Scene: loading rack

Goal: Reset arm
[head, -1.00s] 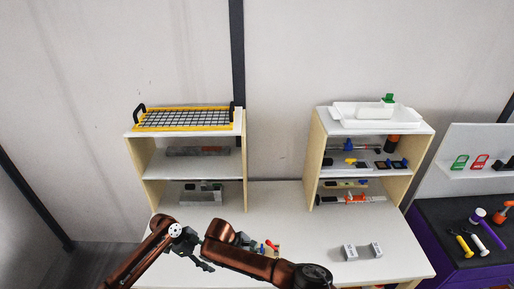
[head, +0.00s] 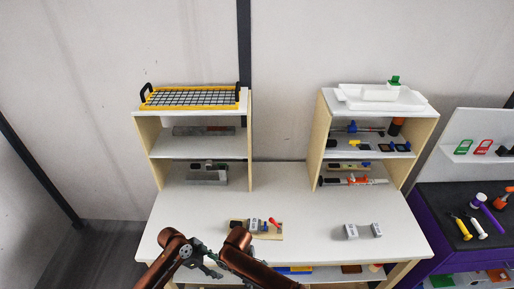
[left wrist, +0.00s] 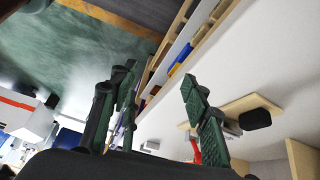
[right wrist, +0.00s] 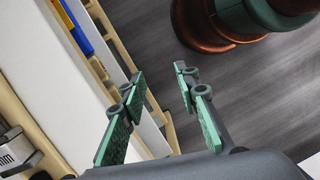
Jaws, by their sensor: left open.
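My left gripper (head: 210,266) shows low in the head view, near the table's front edge, below a small wooden board with parts (head: 258,229). In the left wrist view its green-padded fingers (left wrist: 158,82) stand apart with nothing held between them. My right gripper cannot be made out clearly in the head view. In the right wrist view its fingers (right wrist: 158,76) are spread and empty, with grey floor behind them and the table side to the left.
The white table (head: 300,220) carries two shelf racks, left (head: 158,146) and right (head: 321,136). Two small grey blocks (head: 351,232) (head: 376,230) stand at the right. A purple tool bench (head: 430,230) is further right.

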